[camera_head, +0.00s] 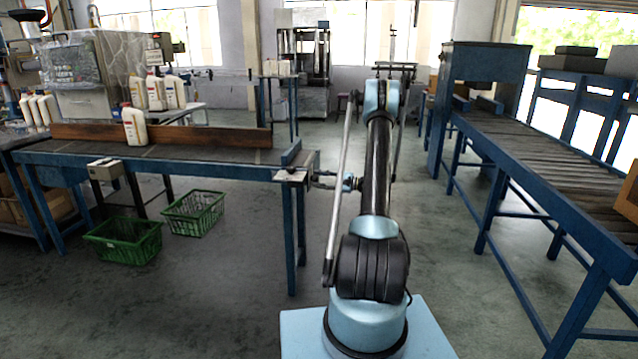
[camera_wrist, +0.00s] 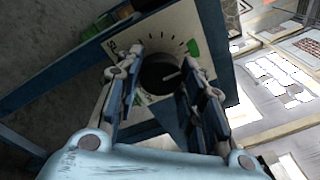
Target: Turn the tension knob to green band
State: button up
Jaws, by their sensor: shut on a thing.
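The tension knob (camera_wrist: 154,72) is black and round with a white pointer line, on a pale dial plate with tick marks. The green band (camera_wrist: 193,48) lies at the dial's upper right. The pointer line points right and slightly up, below the green band. My gripper (camera_wrist: 157,80) has one finger on each side of the knob and is shut on it; the right finger hides part of the dial. In the head view, my gripper (camera_head: 322,181) is at the right end of the blue table, by the dial plate (camera_head: 292,175); the knob is too small to make out there.
The blue conveyor table (camera_head: 200,163) carries a white bottle (camera_head: 134,127) at its left. Green baskets (camera_head: 124,240) stand on the floor below. A roller conveyor (camera_head: 545,175) runs along the right. The floor between is clear.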

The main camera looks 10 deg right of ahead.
jog(key=o, duration=1.1)
jog(key=shift+c, duration=0.2)
jog(key=v, duration=1.2)
